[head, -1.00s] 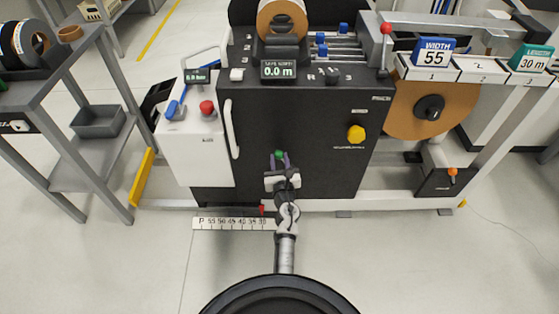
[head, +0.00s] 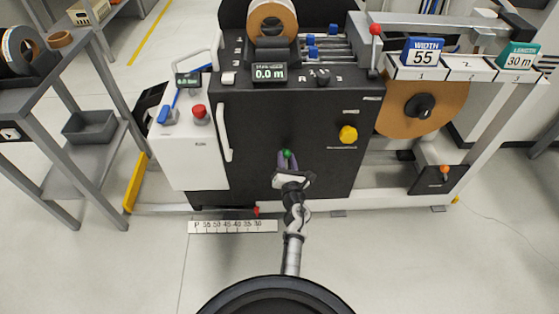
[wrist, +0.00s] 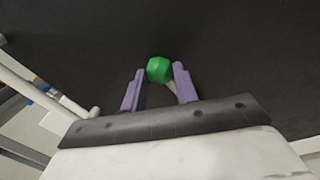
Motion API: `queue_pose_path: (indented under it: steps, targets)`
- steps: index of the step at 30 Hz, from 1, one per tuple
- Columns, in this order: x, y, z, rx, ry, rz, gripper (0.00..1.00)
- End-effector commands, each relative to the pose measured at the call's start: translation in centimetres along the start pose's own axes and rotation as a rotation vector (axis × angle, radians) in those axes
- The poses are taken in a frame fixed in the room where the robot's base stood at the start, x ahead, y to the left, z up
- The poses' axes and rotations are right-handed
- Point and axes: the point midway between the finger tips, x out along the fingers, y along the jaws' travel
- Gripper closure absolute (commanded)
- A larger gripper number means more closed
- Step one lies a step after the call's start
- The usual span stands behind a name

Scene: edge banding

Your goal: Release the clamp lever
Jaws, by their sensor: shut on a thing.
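A lever with a green knob (head: 287,153) stands out from the lower black front of the machine (head: 247,130). My gripper (head: 285,160) is at this lever, its purple fingers on either side of it. The gripper is shut on the lever. Most of the lever's stem is hidden behind the fingers and knob. I see no label on this lever.
A yellow knob (head: 348,134) is to the right on the same front. A white handle (head: 224,132) and a control box with a red button (head: 199,111) are to the left. A scale strip (head: 233,226) juts out low at the left. The floor in front is clear.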

Motion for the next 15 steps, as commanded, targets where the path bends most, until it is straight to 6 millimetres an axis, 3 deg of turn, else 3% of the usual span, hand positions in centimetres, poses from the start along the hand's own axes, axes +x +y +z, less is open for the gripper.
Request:
queue_pose_path:
  steps: [15]
  targets:
    - [-0.3,-4.0,1.1,0.419,-0.050,-0.002,1.00]
